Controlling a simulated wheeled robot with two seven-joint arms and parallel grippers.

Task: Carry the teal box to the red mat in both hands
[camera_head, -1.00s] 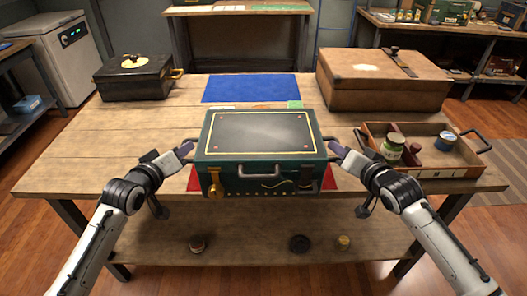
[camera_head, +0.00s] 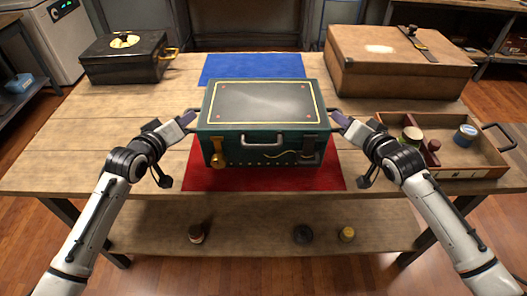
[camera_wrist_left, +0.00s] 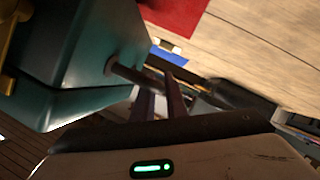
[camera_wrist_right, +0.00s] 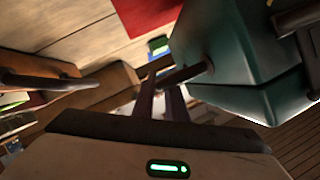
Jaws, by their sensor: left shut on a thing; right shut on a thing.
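The teal box (camera_head: 263,122) has a dark lid with a yellow border, a front handle and a brass clasp. It looks level and covers part of the red mat (camera_head: 222,177); whether it touches the mat I cannot tell. My left gripper (camera_head: 188,118) is shut on the box's left side handle, shown in the left wrist view (camera_wrist_left: 135,76). My right gripper (camera_head: 339,119) is shut on the right side handle, shown in the right wrist view (camera_wrist_right: 185,75).
A blue mat (camera_head: 252,68) lies behind the box. A black case (camera_head: 125,62) stands back left, a brown case (camera_head: 392,66) back right. A wooden tray (camera_head: 470,172) with jars is at the right. The table's left part is clear.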

